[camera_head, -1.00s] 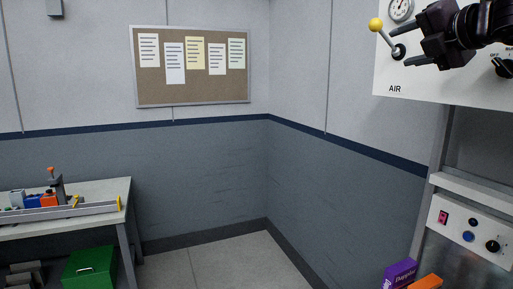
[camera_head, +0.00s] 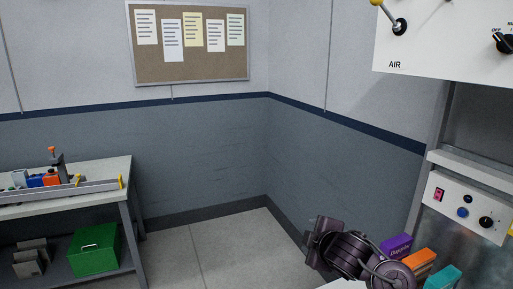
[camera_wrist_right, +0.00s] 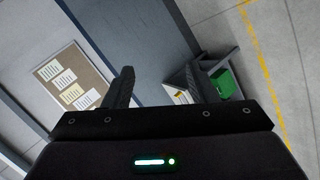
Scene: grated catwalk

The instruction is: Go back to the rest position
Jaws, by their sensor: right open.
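My right gripper shows in the right wrist view (camera_wrist_right: 157,88), with its dark fingers apart and nothing seen between them. In the head view my right arm is folded low at the bottom, right of centre; I cannot make out the fingertips there. The AIR panel (camera_head: 440,50) is at the upper right, with a lever (camera_head: 399,27) topped by a yellow knob (camera_head: 376,2), partly cut off by the frame. The arm is well below the panel and apart from it. My left gripper is not in view.
Purple (camera_head: 397,244), orange (camera_head: 419,262) and teal (camera_head: 442,279) boxes stand close beside my right arm. A lower control panel (camera_head: 468,208) is at the right. A workbench (camera_head: 90,170) with a green box (camera_head: 94,250) below stands left. The middle floor is clear.

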